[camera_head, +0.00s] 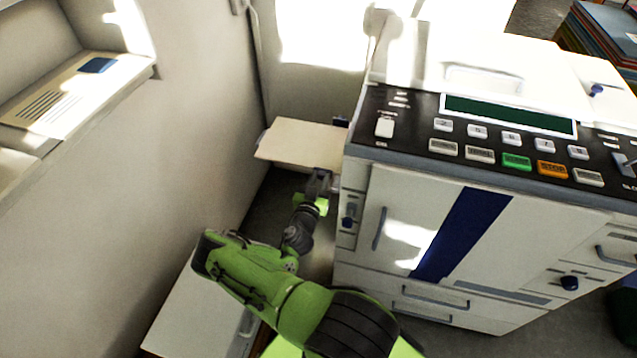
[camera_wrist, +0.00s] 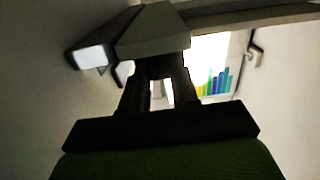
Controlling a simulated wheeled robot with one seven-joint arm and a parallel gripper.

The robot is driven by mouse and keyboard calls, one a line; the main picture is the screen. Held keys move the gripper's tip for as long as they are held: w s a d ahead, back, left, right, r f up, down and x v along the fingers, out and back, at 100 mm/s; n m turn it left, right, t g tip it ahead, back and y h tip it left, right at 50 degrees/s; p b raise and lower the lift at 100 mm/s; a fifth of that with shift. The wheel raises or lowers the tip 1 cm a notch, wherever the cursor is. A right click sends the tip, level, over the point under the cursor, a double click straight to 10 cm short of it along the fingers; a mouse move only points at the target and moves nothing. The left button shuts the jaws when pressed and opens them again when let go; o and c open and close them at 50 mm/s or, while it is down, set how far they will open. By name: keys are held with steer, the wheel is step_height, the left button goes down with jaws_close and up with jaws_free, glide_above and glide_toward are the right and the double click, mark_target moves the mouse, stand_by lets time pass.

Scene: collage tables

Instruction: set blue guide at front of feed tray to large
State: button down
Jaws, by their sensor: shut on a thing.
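The feed tray (camera_head: 295,142) is a cream board sticking out from the left side of the white copier (camera_head: 430,225). My gripper (camera_head: 319,180) is at the tray's front edge, close to the copier. It is shut on a small part there, which I take to be the front blue guide; the gripper mostly hides it and its colour is unclear. In the wrist view, my fingers (camera_wrist: 165,85) are dark and close together below a grey block.
The copier's control panel (camera_head: 480,135) is on top. A white cabinet (camera_head: 205,310) is low at front left. The gap between wall and copier is narrow.

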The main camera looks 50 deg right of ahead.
steer(key=shift+w+d, duration=0.3)
steer(key=shift+d, duration=0.25)
steer(key=c, duration=0.8)
jaws_free()
steer(key=shift+c, duration=0.2)
steer(key=p+v, duration=0.4)
steer(key=v, duration=1.2)
